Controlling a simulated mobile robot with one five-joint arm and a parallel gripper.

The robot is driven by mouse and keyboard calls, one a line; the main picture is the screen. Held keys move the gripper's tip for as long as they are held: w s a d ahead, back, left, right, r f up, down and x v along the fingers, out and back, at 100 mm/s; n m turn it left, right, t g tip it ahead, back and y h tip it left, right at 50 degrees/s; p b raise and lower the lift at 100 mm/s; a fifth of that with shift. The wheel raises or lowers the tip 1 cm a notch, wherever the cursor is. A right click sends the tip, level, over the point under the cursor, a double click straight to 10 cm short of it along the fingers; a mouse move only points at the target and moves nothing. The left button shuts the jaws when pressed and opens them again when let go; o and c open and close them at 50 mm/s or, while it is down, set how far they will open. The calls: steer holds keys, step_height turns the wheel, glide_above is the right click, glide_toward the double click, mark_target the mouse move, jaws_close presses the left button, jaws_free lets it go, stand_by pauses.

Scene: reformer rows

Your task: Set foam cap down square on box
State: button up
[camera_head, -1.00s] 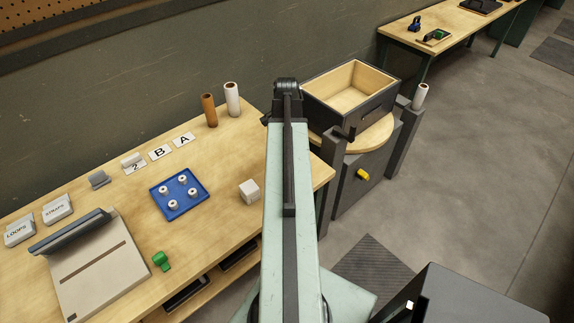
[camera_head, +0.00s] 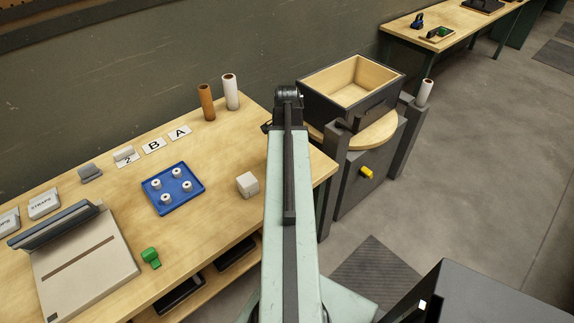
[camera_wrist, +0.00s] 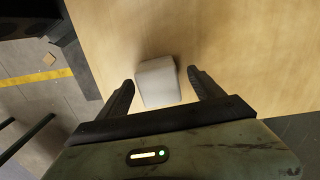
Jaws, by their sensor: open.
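A small pale grey-white block (camera_head: 247,184), which looks like the foam cap, sits on the wooden bench near its front edge. In the wrist view the block (camera_wrist: 157,84) lies between the two dark fingers of my gripper (camera_wrist: 160,77). The fingers are open, with a clear gap at the right finger and a narrower one at the left. In the head view my arm hides most of the gripper. An open dark box (camera_head: 343,113) with a pale wooden inside stands on a round wooden top right of the bench. It looks empty, though its near inside is partly hidden.
Two upright rolls (camera_head: 206,102) stand at the back. Dark posts (camera_head: 331,170) flank the round top.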

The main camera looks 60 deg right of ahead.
steer(key=shift+r, duration=0.1)
steer(key=c, duration=1.4)
steer(key=shift+r, duration=0.1)
